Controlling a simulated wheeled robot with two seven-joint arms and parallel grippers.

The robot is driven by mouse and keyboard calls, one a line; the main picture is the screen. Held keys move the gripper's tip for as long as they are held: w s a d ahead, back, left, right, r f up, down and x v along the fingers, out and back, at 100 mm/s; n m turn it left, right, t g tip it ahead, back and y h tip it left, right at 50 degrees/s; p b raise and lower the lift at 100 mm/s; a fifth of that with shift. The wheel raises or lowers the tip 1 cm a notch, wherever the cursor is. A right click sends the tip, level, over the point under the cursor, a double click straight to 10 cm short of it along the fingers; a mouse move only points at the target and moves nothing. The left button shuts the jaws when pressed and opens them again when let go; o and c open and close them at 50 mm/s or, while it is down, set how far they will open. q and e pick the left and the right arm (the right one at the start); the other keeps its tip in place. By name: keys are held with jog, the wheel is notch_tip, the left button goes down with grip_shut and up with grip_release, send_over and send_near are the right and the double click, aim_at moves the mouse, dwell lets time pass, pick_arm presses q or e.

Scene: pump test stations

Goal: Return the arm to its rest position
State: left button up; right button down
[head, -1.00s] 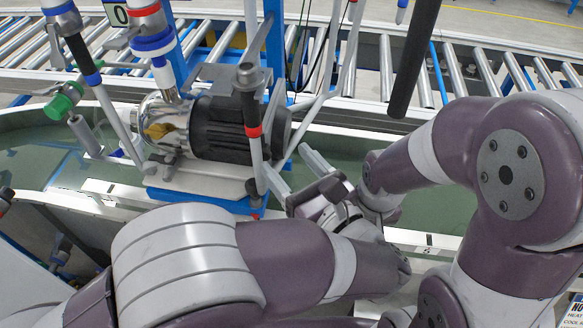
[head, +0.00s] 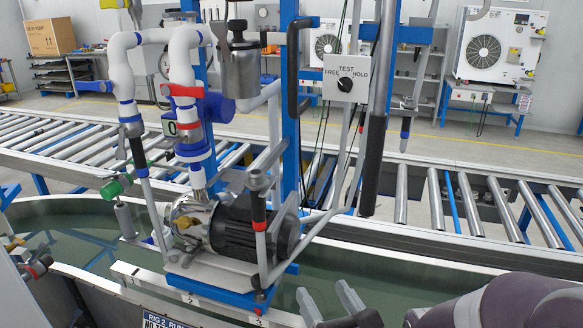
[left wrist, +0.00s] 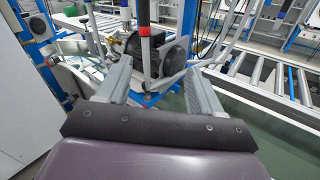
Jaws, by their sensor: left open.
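My left gripper (head: 323,292) is at the bottom edge of the head view, in front of and below the pump station. Its two pale grey fingers stand apart with nothing between them. In the left wrist view, my left gripper (left wrist: 154,78) is open and empty, and the pump (left wrist: 150,48) lies beyond the fingers. A purple and grey part of my arm (head: 500,305) fills the bottom right corner of the head view. My right gripper is not visible. The pump (head: 240,225), with a chrome head and black motor, sits on a blue-edged stand.
White pipes (head: 187,95) and a TEST switch box (head: 346,77) rise around the pump. A dark hanging cylinder (head: 376,150) is right of it. A green-floored basin (head: 425,262) surrounds the station. A roller conveyor (head: 435,200) runs behind.

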pick_arm(q)
jog(key=w+a+m+g+h+p, duration=0.35)
jog(key=w+m+h, duration=0.35)
jog(key=w+m, duration=0.65)
jog(key=s+a+f+m+g+p, duration=0.1)
jog(key=s+a+f+m+g, duration=0.1)
jog(key=s+a+m+g, duration=0.2)
jog(key=s+a+f+m+g+p, duration=0.2)
jog(key=s+a+f+m+g, duration=0.1)
jog(key=s+a+m, duration=0.6)
jog(key=s+a+f+m+g+y+p, duration=0.1)
jog(key=s+a+f+m+g, duration=0.1)
jog(key=s+a+m+g, duration=0.3)
jog(key=s+a+m, duration=0.1)
jog(key=a+m, duration=0.2)
jog(key=m, duration=0.4)
jog(key=shift+s+f, duration=0.25)
jog(key=shift+s, duration=0.05)
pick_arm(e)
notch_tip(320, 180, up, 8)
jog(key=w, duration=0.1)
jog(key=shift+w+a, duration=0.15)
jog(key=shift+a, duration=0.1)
pick_arm(q)
jog(key=shift+a, duration=0.15)
